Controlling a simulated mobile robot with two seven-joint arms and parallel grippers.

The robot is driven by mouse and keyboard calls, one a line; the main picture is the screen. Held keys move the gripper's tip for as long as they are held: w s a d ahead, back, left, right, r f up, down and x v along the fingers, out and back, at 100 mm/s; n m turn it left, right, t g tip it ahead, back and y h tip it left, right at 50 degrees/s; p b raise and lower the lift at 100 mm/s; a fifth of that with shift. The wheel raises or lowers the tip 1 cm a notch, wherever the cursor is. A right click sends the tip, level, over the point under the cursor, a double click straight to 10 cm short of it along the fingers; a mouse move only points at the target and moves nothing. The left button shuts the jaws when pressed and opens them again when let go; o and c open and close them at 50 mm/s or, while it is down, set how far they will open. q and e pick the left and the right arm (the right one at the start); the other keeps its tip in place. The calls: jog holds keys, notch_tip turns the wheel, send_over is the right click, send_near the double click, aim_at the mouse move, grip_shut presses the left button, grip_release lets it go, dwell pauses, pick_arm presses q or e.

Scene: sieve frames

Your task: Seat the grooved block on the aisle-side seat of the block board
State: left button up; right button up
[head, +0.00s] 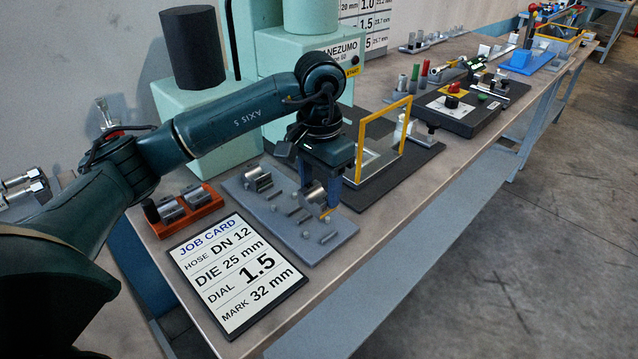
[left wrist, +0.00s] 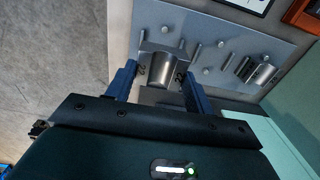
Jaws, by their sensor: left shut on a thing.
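The grooved block (head: 313,194) is a silver, curved metal piece over the block board (head: 333,239), a grey-blue plate with small pegs and bars. My left gripper (head: 320,193) is shut on it; its blue fingers partly hide it in the head view. In the left wrist view the block (left wrist: 166,72) sits between the two fingers of the left gripper (left wrist: 162,82), over the aisle-side part of the board (left wrist: 205,28). I cannot tell whether the block touches the board. A similar silver block (head: 258,178) stands on the board's wall-side part. My right gripper is not in view.
An orange tray (head: 206,203) with silver pieces stands left of the board. A job card (head: 240,275) lies in front. A yellow frame (head: 362,127) on a dark base stands just behind my gripper. A green machine (head: 265,60) stands at the wall side.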

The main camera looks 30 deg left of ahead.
aim_at(318, 196)
pick_arm(q)
jog(key=shift+b, duration=0.4)
jog(key=shift+f+b, duration=0.7)
jog(key=shift+f, duration=0.15)
jog(key=shift+f+b, duration=0.7)
jog(key=shift+f, duration=0.1)
jog(key=shift+f+b, duration=0.5)
jog(key=shift+f, duration=0.15)
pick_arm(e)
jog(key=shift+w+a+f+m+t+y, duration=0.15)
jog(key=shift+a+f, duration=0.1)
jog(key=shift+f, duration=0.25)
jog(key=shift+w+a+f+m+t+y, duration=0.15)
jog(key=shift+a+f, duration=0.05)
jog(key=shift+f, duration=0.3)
pick_arm(q)
jog(key=shift+b, duration=0.3)
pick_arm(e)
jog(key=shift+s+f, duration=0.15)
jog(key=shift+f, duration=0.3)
pick_arm(q)
jog(key=shift+f+b, duration=0.55)
jog(key=shift+f, duration=0.1)
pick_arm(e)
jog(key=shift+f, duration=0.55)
